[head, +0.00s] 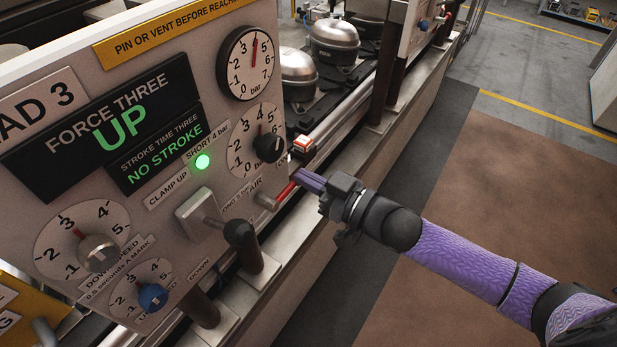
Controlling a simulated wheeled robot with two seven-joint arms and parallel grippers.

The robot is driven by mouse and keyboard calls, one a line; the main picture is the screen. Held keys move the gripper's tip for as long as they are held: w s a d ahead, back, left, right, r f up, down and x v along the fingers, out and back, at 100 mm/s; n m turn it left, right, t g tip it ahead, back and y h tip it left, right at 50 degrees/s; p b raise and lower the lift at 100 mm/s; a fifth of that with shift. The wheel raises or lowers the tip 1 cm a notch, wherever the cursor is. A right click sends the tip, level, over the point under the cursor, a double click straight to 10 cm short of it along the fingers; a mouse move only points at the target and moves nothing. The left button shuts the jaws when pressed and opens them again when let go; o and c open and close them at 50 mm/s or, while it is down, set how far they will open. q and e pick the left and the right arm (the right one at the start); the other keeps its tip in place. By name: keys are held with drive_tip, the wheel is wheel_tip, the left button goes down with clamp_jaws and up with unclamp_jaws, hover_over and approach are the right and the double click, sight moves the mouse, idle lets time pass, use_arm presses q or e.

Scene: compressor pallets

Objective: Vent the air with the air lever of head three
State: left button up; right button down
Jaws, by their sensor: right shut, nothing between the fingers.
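The head three panel (120,200) fills the left of the head view, with its "AD 3" label partly cut off. The air lever (283,196) is a red bar on a metal pivot at the panel's lower right, beside the "AIR" label. My right gripper (302,179) is shut and empty, its purple fingers at the lever's outer end. Whether they touch it I cannot tell. The pressure gauge (249,63) needle points up near 4 bar. The display (100,125) reads "FORCE THREE UP" and "NO STROKE". My left gripper is not in view.
A black-knobbed lever (241,236) stands out low on the panel. A regulator dial (257,140) with a black knob sits above the air lever. A green lamp (203,161) is lit. Compressors (334,42) stand on the line behind. Brown floor mat (490,190) lies clear at right.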

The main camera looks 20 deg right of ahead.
sight(299, 185)
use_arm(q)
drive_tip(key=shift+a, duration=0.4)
use_arm(e)
drive_tip(key=shift+d+f+m, duration=0.1)
drive_tip(key=shift+f+m, duration=0.15)
drive_tip(key=shift+m, duration=0.25)
drive_tip(key=shift+f, duration=0.15)
wheel_tip(299, 185, down, 2)
drive_tip(key=m, duration=0.4)
drive_tip(key=shift+w+f, duration=0.1)
drive_tip(key=shift+f, duration=0.05)
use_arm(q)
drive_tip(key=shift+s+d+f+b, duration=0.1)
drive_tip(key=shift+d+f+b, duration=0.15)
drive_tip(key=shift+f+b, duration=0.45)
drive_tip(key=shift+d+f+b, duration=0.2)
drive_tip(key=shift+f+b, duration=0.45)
use_arm(e)
drive_tip(key=s+a+f+m, duration=0.2)
drive_tip(key=f+m, duration=0.3)
drive_tip(key=m, duration=0.8)
drive_tip(key=shift+s+a+f+m, duration=0.2)
drive_tip(key=shift+s+a+m, duration=0.15)
drive_tip(key=shift+a, duration=0.35)
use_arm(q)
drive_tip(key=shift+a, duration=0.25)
